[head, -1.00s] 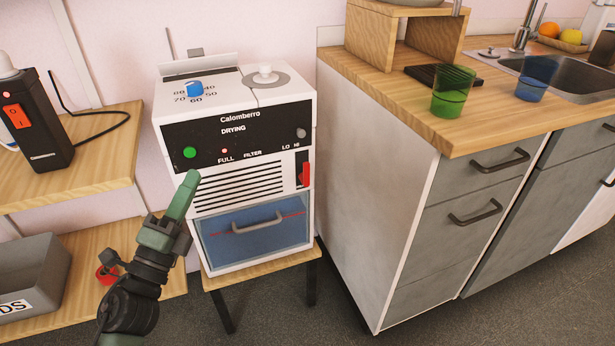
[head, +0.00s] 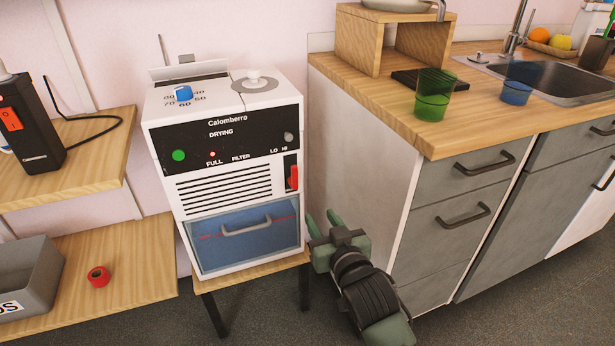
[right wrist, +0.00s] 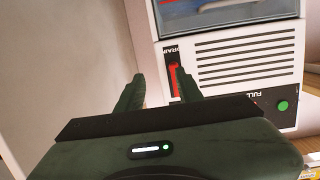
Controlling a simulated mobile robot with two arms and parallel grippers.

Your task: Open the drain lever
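The red drain lever (head: 293,177) sits in a black slot at the right of the front of the white drying machine (head: 222,160). It also shows in the right wrist view (right wrist: 175,80), where the machine appears upside down and a label partly reading "RAIN" is beside it. My right gripper (head: 323,218) is below and right of the lever, near the machine's lower right side. Its two fingers are apart with nothing between them. In the right wrist view the gripper (right wrist: 160,90) has one fingertip close to the lever; I cannot tell if they touch. My left gripper is not in view.
The wooden counter with grey drawers (head: 455,165) stands close on the right, leaving a narrow gap beside the machine. The machine's blue drawer (head: 240,240) is closed. A wooden shelf (head: 130,285) with a red ring (head: 98,276) and grey bin (head: 28,282) is on the left.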

